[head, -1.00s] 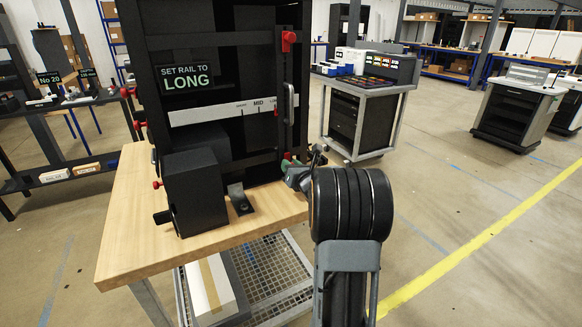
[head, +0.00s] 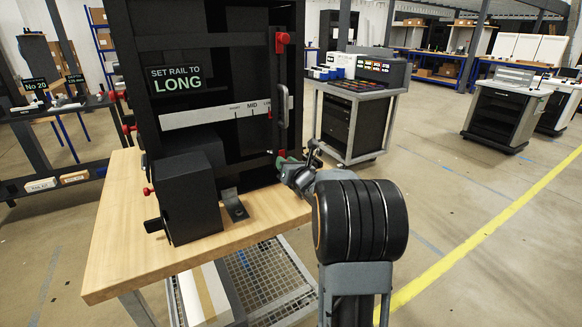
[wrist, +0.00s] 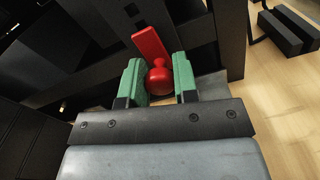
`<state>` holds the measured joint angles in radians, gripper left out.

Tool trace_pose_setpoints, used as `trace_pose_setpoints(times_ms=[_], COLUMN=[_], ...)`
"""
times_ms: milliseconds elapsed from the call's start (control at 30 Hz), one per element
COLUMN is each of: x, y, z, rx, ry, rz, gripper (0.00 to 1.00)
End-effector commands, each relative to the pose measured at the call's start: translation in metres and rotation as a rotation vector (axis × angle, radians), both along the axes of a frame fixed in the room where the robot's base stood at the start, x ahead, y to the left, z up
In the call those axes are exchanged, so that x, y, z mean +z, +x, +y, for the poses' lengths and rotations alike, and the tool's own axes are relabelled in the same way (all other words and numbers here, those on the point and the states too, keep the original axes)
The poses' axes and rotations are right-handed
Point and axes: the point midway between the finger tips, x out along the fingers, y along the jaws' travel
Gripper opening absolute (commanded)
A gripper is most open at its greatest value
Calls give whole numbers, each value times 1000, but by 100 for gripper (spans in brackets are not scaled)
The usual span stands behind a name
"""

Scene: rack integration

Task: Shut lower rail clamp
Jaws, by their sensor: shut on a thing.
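The lower rail clamp shows in the wrist view as a red lever with a round red knob (wrist: 158,80). My gripper (wrist: 159,82) has its green fingertips on both sides of the knob and is shut on it. The red lever plate (wrist: 150,45) extends up and slightly left from the knob, against the dark rack frame. In the head view my gripper (head: 283,164) is at the lower right post of the black rack (head: 137,80), just above the wooden bench. The clamp is mostly hidden there by the gripper.
The upper red clamp (head: 282,42) is on the same post, above a vertical handle (head: 283,105). A white rail scale (head: 210,117) crosses the rack. A sign (head: 177,80) reads "SET RAIL TO LONG". A black box (head: 187,200) and a metal bracket (head: 233,205) sit on the wooden bench (head: 125,255).

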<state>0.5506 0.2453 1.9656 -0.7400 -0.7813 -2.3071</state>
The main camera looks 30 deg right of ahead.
Motion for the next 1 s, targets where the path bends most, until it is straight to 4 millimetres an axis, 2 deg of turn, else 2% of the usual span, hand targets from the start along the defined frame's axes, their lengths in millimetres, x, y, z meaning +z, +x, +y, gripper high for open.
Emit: trace_pose_setpoints(times_ms=[33,300,633,767,1000], x=[6,5,4,3,4], y=[0,0,-7,-25,-75], z=[-1,-1,-1,-1,2], rx=[0,-1,-2,-4,-5], ry=[-3,-3,-2,-2,-4], rz=[-12,-10,-9,-8,-10], gripper=[29,53,53,53,53])
